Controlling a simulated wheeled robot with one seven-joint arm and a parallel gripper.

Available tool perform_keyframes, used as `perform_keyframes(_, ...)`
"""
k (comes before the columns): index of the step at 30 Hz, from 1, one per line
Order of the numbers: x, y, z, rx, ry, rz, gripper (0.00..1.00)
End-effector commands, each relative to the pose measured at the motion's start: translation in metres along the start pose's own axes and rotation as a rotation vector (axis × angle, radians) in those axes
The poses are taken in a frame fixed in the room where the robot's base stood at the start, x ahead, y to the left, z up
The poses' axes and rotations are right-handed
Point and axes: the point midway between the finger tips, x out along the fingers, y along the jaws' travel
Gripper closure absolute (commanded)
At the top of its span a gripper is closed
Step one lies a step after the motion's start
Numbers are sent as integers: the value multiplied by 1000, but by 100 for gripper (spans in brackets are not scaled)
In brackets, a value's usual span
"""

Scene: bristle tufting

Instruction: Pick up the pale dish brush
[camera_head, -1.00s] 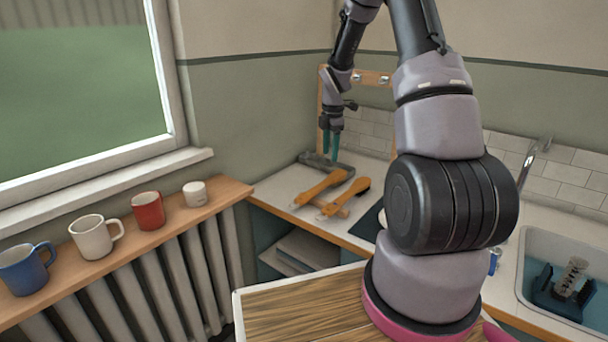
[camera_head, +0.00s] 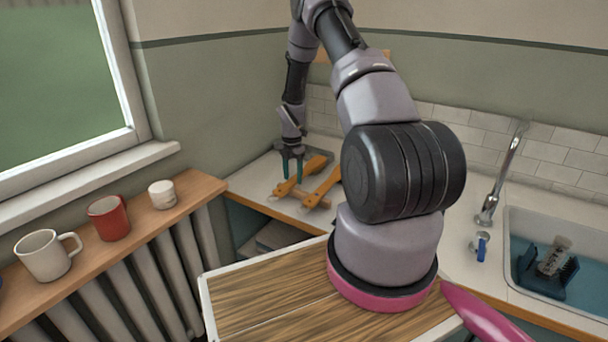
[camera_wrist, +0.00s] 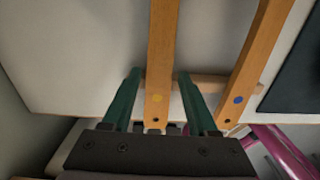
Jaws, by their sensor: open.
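Two tools with orange-brown wooden handles lie side by side on the pale counter. In the wrist view the left handle (camera_wrist: 162,60) has a yellow dot and the right handle (camera_wrist: 254,65) has a blue dot. Both lie across a thin wooden bar (camera_wrist: 215,84). My gripper (camera_wrist: 159,76) is open, with one green finger on each side of the yellow-dot handle and gaps between. The tools' far ends are out of the wrist view, so I cannot tell which is the pale dish brush. In the head view my gripper (camera_head: 291,172) is over the left tool (camera_head: 315,167), beside the right tool (camera_head: 324,187).
A dark flat area (camera_wrist: 295,75) lies right of the handles. The sink (camera_head: 590,300) holds a blue rack (camera_head: 540,278) with a grey ridged object (camera_head: 554,256). A red mug (camera_head: 108,218) and white mugs stand on the window-side shelf. The counter left of the handles (camera_wrist: 80,60) is clear.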

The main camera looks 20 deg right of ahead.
Motion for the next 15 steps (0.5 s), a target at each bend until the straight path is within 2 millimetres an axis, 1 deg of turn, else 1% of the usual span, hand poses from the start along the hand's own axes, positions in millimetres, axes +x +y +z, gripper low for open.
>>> perform_keyframes(1,10,1,-4,-3,2,-2,41)
perform_keyframes(3,20,1,-5,-1,1,-3,41)
perform_keyframes(6,31,2,-5,-1,1,-1,41)
perform_keyframes(9,35,2,-4,0,0,0,41)
perform_keyframes(15,35,2,-4,0,0,1,41)
